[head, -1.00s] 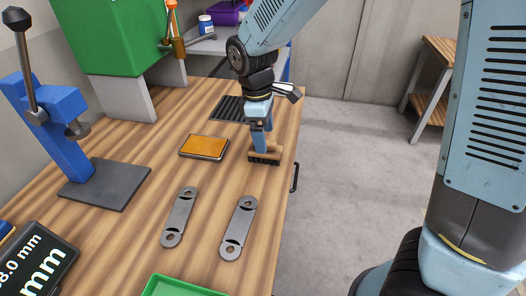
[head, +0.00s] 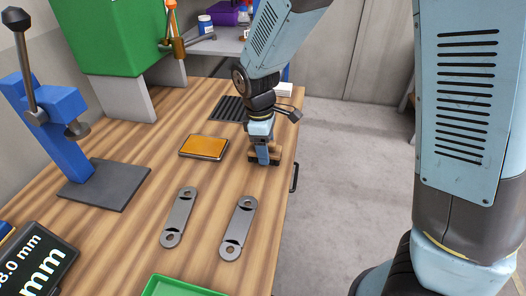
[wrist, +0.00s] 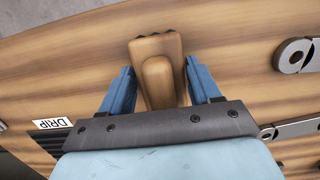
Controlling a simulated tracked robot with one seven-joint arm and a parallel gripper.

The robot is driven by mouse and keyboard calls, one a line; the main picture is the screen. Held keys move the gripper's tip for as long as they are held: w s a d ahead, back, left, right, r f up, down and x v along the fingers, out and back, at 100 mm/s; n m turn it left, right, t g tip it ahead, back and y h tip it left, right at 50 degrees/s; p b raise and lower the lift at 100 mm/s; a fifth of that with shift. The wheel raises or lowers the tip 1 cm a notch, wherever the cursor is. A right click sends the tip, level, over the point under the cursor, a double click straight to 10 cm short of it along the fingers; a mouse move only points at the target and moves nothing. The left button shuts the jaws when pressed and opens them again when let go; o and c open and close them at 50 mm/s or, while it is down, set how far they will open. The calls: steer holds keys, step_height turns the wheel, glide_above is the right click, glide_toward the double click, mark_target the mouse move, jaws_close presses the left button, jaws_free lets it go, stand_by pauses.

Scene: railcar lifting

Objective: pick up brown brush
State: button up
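The brown brush (head: 276,155) lies on the wooden workbench near its right edge, partly hidden behind my fingers in the head view. In the wrist view the brush (wrist: 156,80) shows a wide tan block and a rounded handle between my two blue fingers. My gripper (head: 263,160) points down at the brush. The gripper (wrist: 159,66) is open in the wrist view, with a finger on each side of the brush and small gaps showing beside the handle.
An orange-topped pad (head: 204,147) lies left of the brush. Two grey metal links (head: 178,217) (head: 239,228) lie nearer the front. A black ribbed mat (head: 228,108) is behind. A blue press (head: 62,135) stands at the left, and a green tray (head: 180,286) at the front.

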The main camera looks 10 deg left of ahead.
steer(key=c, duration=0.8)
steer(key=shift+r, duration=0.5)
step_height(320, 180, up, 3)
steer(key=shift+s+f, duration=0.15)
steer(key=shift+f, duration=0.05)
steer(key=s+d+r, duration=0.1)
steer(key=s+r, duration=0.2)
steer(key=s, duration=0.1)
steer(key=s+d+r, duration=0.2)
steer(key=s+r, duration=0.1)
steer(key=s, duration=0.1)
steer(key=s+d+r, duration=0.1)
steer(key=s+r, duration=0.2)
steer(key=s, duration=0.2)
steer(key=shift+d+r, duration=0.25)
steer(key=shift+d, duration=0.15)
